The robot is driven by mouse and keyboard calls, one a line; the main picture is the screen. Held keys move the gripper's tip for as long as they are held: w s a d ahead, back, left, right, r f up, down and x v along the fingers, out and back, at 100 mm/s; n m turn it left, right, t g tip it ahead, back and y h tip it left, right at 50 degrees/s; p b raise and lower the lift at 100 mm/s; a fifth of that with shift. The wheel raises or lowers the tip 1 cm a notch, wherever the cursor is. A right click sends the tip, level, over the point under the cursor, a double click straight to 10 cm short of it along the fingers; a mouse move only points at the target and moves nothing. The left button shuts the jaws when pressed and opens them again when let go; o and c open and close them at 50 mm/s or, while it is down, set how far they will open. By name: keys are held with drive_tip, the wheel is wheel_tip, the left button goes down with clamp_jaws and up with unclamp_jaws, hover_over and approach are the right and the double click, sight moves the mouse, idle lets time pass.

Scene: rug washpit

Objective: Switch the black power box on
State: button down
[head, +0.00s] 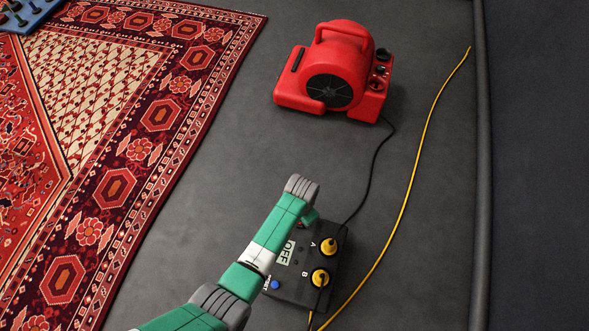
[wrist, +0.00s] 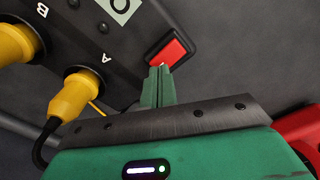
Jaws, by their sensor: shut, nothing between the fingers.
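The black power box (head: 297,291) lies on the grey floor, below the middle of the head view. Its display (head: 287,253) reads OFF and is partly covered by my arm. Two yellow plugs, A (head: 328,246) and B (head: 320,277), sit in it, and a blue button (head: 275,285) is near its lower left corner. In the wrist view a red rocker switch (wrist: 166,53) in a black frame is on the box. My gripper (wrist: 158,70) is shut and empty, its fingertips right at the switch's lower edge; I cannot tell whether they touch. My gripper (head: 311,217) is over the box's top end.
A red blower (head: 340,70) stands beyond the box, with a black cable running to it. A yellow cable (head: 405,195) runs along the floor at the right, beside a raised edge (head: 482,170). A patterned red rug (head: 115,188) covers the left side.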

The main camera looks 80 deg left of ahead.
drive_tip(key=shift+f+b, duration=0.55)
drive_tip(key=shift+f, duration=0.25)
drive_tip(key=shift+r, duration=0.15)
wheel_tip(320, 180, up, 7)
drive_tip(key=p, duration=0.7)
drive_tip(key=shift+p, duration=0.3)
idle(0.3)
